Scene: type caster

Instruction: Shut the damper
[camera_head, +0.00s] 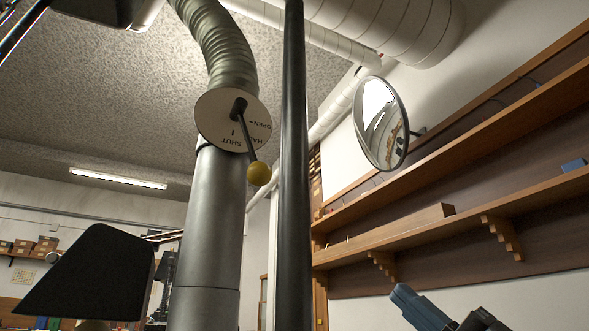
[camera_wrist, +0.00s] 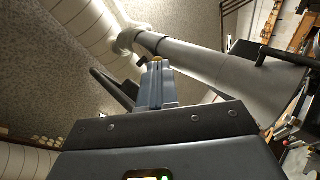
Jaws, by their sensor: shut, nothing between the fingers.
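The lever ends in a yellow ball knob (camera_head: 258,173). My gripper (camera_head: 403,293) shows blue fingers at the lower right of the head view, well apart from the knob in the picture. In the wrist view the shut, empty fingers (camera_wrist: 156,72) point toward the yellow knob (camera_wrist: 157,58), partly hidden behind their tips; contact cannot be told.
A dark vertical post (camera_head: 293,180) stands just right of the duct (camera_head: 208,235). A round mirror (camera_head: 380,123) and wooden shelves (camera_head: 450,230) are on the right wall. A black lamp-like shade (camera_head: 90,275) is at lower left. Open space lies between post and gripper in the picture.

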